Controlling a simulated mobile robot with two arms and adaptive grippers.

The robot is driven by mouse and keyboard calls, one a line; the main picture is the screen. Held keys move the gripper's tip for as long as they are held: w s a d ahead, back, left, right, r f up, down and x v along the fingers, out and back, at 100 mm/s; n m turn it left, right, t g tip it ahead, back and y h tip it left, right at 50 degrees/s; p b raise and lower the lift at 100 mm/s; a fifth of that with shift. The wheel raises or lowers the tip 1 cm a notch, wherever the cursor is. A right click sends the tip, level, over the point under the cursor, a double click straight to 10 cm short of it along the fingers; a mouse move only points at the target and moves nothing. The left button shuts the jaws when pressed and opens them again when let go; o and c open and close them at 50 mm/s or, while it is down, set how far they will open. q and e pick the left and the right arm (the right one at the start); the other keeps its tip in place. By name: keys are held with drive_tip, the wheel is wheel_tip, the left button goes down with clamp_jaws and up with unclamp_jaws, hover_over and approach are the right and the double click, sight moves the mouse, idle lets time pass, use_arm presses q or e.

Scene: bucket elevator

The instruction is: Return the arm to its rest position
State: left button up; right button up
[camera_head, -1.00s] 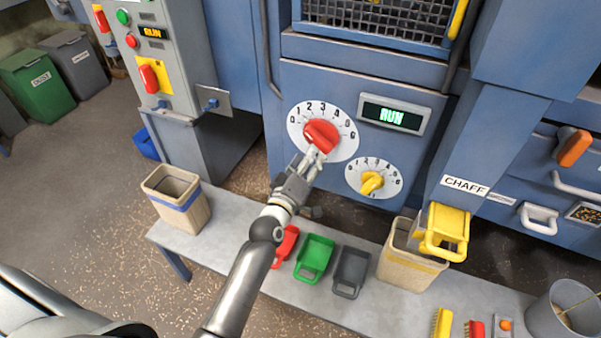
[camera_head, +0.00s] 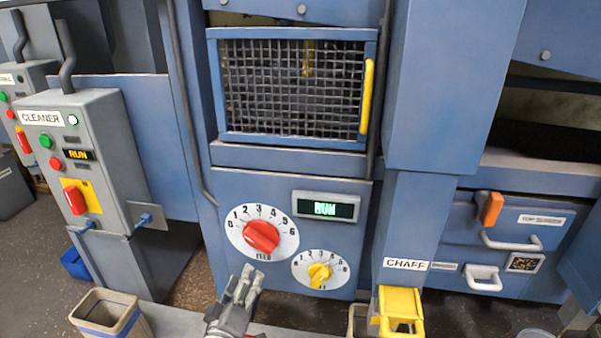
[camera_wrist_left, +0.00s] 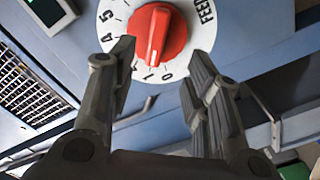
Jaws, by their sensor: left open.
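My left gripper (camera_head: 244,284) is open and empty, just below the red feed knob (camera_head: 262,236) on its white numbered dial (camera_head: 236,226). In the left wrist view the red knob (camera_wrist_left: 157,33) lies beyond and between the open fingers (camera_wrist_left: 160,80), apart from them. A smaller yellow knob (camera_head: 319,273) sits on a second dial to the right. The display (camera_head: 325,207) above it reads RUN. My right gripper is not in view.
The grey cleaner box (camera_head: 80,150) with its red switch (camera_head: 74,199) stands at left. A mesh window (camera_head: 295,88) is above the dials. A yellow chaff handle (camera_head: 398,308) is at lower right. A bin (camera_head: 110,312) stands at lower left.

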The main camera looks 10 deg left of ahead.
use_arm(q)
drive_tip(key=s+d+f+m+g, duration=0.1)
drive_tip(key=s+f+m+g, duration=0.3)
drive_tip(key=f, duration=0.8)
drive_tip(key=s+d+f+g+h, duration=0.1)
drive_tip(key=s+f+g, duration=0.1)
drive_tip(key=s+f, duration=0.7)
drive_tip(key=s+d+f+m+g, duration=0.1)
drive_tip(key=s+f+m+g, duration=0.15)
drive_tip(key=f, duration=1.15)
drive_tip(key=s+a+f+m+g, duration=0.1)
drive_tip(key=s+f, duration=0.4)
drive_tip(key=s, duration=0.5)
drive_tip(key=s+a+f+m+g+y, duration=0.1)
drive_tip(key=s+a+f+m+g, duration=0.1)
drive_tip(key=s+f, duration=0.4)
drive_tip(key=s+a+f+m+g, duration=0.2)
drive_tip(key=s+f+g, duration=0.3)
drive_tip(key=s, duration=1.1)
drive_tip(key=shift+s+a+f+y, duration=0.2)
drive_tip(key=shift+a+f+y, duration=0.1)
drive_tip(key=shift+a, duration=0.45)
